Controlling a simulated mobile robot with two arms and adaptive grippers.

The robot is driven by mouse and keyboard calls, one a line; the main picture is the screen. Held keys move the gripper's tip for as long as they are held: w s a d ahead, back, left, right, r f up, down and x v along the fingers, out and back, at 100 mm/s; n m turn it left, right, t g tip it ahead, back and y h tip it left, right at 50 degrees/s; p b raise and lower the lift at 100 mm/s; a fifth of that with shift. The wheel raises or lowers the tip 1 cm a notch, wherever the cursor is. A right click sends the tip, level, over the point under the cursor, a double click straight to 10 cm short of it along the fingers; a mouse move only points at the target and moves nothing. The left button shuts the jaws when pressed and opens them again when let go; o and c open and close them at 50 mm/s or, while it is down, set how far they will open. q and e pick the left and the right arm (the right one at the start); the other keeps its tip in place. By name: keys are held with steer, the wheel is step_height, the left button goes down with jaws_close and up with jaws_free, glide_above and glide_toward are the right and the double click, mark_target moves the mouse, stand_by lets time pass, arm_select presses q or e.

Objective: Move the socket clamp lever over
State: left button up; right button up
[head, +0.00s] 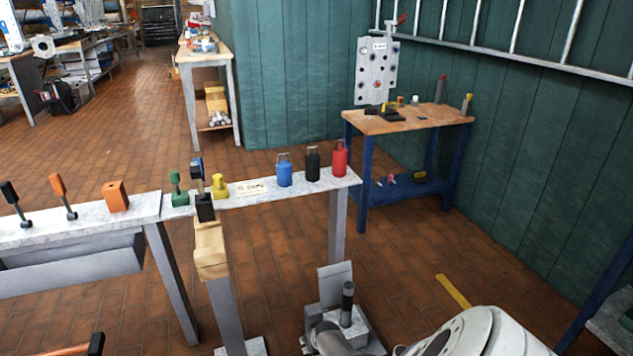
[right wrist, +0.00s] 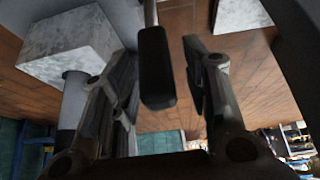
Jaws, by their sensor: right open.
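In the right wrist view, a black lever grip (right wrist: 156,68) on a thin grey rod stands between the two fingers of my right gripper (right wrist: 165,88). The gripper is open, with a visible gap between the grip and each finger. The rod runs out of the top of that view, so its base is hidden. In the head view, a grey floor fixture (head: 335,277) stands at bottom centre with an upright black handle (head: 347,304). I cannot tell whether this is the same lever. My right gripper's fingers are not discernible there, and my left gripper is out of view.
A pale speckled block (right wrist: 65,45) is beside the right gripper. In the head view, a bench (head: 90,232) holds black and orange levers, with blue, black and red canisters at its right end. A blue-legged wooden table (head: 408,124) stands behind. Brick floor (head: 420,250) is open between.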

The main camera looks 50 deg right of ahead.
steer(key=shift+s+r, duration=0.1)
steer(key=v, duration=1.1)
steer(key=shift+r, duration=0.35)
steer(key=shift+a, duration=0.1)
stand_by(0.4)
steer(key=shift+s, duration=0.1)
